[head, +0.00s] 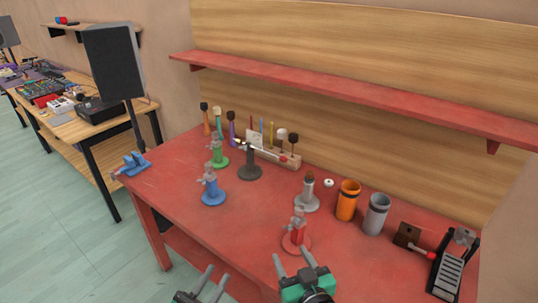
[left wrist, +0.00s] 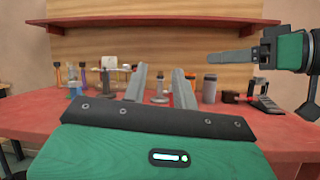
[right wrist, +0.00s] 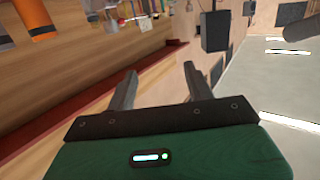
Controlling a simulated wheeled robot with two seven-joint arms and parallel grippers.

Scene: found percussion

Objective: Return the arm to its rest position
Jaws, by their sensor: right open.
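My left gripper (head: 216,273) is at the bottom of the head view, in front of the table's front edge. Its two fingers (left wrist: 160,75) stand apart in the left wrist view with nothing seen held between them. My right gripper (head: 291,250) is to its right, just in front of the red stand (head: 296,238) in the head view. Its fingers (right wrist: 158,75) are spread wide and empty in the right wrist view. I cannot tell how high either gripper is above the table. My right gripper also shows at the upper right of the left wrist view (left wrist: 235,57).
The red table (head: 180,165) holds blue (head: 213,195), green (head: 219,158), black (head: 249,170) and grey (head: 307,200) stands. Orange (head: 347,203) and grey (head: 375,216) cups stand at right. A red shelf (head: 340,88) overhangs the back. The front middle has bare room.

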